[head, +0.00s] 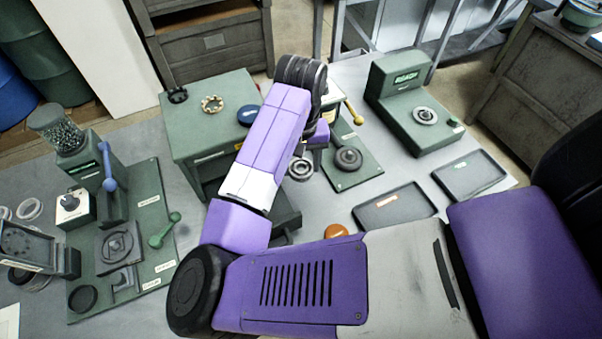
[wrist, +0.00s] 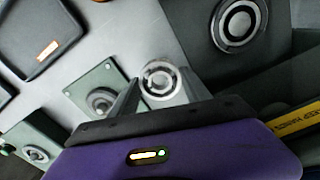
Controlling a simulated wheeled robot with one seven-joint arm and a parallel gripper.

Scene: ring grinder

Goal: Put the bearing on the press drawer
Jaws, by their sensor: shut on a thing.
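The bearing, a silver ring (wrist: 146,85), sits between the two fingertips of my gripper (wrist: 160,88) in the wrist view. My gripper is shut on it. In the head view the bearing (head: 291,171) shows just below my wrist, with the arm covering much of the gripper. The press drawer (wrist: 196,22) is a dark surface with a round ringed seat, at the upper right of the wrist view. In the head view the drawer (head: 288,216) juts from the green cabinet, mostly hidden behind my arm. The bearing is apart from the seat.
A green plate with a round grey puck (head: 347,158) lies right of the bearing. Two dark trays (head: 395,208) (head: 470,175) and a green machine with a disc (head: 400,85) stand further right. A green station with levers (head: 120,225) is at left.

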